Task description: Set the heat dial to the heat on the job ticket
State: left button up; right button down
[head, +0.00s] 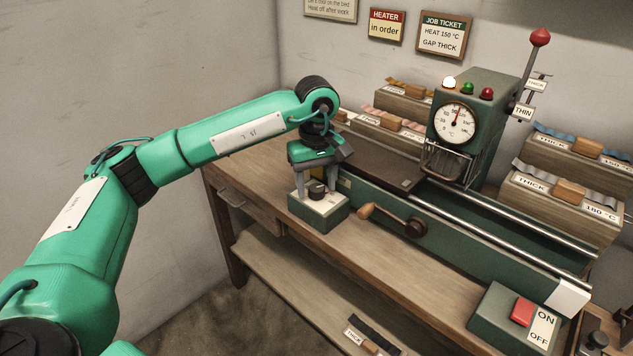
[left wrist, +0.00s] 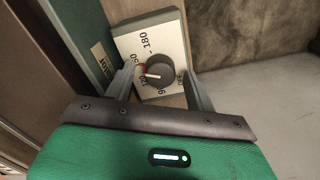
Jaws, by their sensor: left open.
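The heat dial is a dark round knob (head: 317,190) on a green box with a pale top plate (head: 332,205), at the table's front left. My left gripper (head: 317,190) is over it, pointing down, its open fingers on either side of the knob. In the left wrist view the knob (left wrist: 160,71) sits between the fingertips. Its white pointer line with a red tip points left, seemingly between the 150 and 120 marks; the small marks are partly hidden. The job ticket (head: 442,35) on the wall reads HEAT 150 °C, GAP THICK. My right gripper is out of view.
The green machine with a round temperature gauge (head: 454,123) and lamps stands behind. A crank with a wooden handle (head: 367,211) is just right of the dial box. A red ON/OFF switch box (head: 522,311) is at the front right. Labelled wooden blocks (head: 565,199) stand at right.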

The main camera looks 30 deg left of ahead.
aim_at(317, 187)
pick_arm(q)
notch_tip(317, 187, up, 14)
jog(key=p, duration=0.1)
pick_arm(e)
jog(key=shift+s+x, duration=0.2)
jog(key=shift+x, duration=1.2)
pick_arm(q)
jog(key=shift+f, duration=0.15)
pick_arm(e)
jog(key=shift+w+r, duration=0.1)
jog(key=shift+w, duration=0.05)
